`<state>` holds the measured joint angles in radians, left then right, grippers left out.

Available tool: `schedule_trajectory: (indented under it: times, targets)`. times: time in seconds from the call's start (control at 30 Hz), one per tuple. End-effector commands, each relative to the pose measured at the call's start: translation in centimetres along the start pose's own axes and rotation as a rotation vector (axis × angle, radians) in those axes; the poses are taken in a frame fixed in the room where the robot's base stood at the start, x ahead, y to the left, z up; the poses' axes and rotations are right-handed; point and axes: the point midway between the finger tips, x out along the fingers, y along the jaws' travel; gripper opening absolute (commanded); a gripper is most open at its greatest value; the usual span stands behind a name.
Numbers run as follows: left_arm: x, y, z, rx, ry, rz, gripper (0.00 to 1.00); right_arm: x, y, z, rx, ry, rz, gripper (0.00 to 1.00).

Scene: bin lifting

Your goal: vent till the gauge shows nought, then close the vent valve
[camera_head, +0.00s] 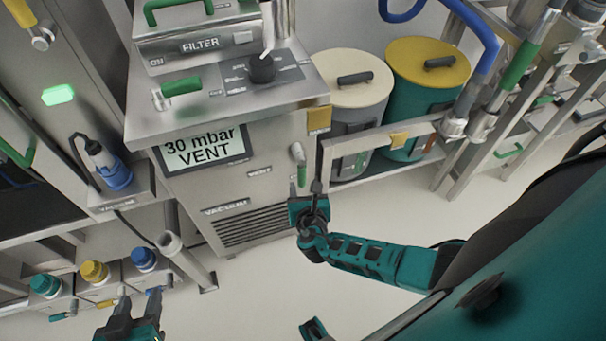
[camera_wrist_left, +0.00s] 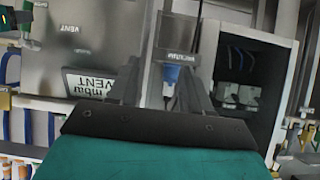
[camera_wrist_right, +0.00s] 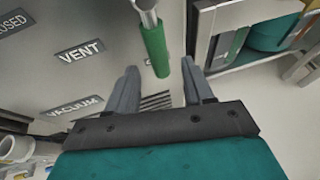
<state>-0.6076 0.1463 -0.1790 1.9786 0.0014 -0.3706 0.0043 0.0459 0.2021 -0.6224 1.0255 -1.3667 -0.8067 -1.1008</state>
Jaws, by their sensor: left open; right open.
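The gauge display (camera_head: 203,148) on the cabinet front reads "30 mbar VENT"; it shows partly, tilted, in the left wrist view (camera_wrist_left: 88,86). The vent valve's green lever (camera_head: 301,172) hangs down on the right of the cabinet front, near the VENT label. In the right wrist view the green lever (camera_wrist_right: 154,50) points down on a metal stem. My right gripper (camera_wrist_right: 159,68) is open, its fingers on either side of the lever's lower end, with visible gaps. My left gripper (camera_head: 139,297) is open and empty, low in front of the cabinet's left side.
A filter unit (camera_head: 200,42) and black knob (camera_head: 262,68) sit on the cabinet. Cream-lidded (camera_head: 345,80) and yellow-lidded (camera_head: 428,62) drums stand right behind a metal rail (camera_head: 375,137). Capped bottles (camera_head: 94,271) stand low left.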

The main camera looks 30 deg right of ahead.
Motion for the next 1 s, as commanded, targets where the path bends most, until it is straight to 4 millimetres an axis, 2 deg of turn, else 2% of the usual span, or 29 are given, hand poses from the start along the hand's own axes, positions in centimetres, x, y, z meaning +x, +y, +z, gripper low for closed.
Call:
schedule_trajectory:
  times: [0.03,0.2,0.4,1.0]
  targets:
    - [-0.4,-0.1,-0.2,0.0,-0.005,-0.004,0.49,-1.5,-0.1,0.3,-0.001,0.002,0.001,0.52]
    - [-0.9,-0.5,0.3,-0.001,-0.018,-0.015,0.49,-4.7,-0.1,0.2,-0.001,0.001,0.0,0.52]
    - [-1.2,-0.8,0.4,-0.002,-0.019,-0.022,0.49,-6.8,-0.1,0.1,-0.003,-0.001,-0.001,0.52]
    - [-1.3,-0.5,0.4,-0.002,-0.024,-0.015,0.49,-7.1,-0.1,0.0,0.001,0.0,-0.002,0.52]
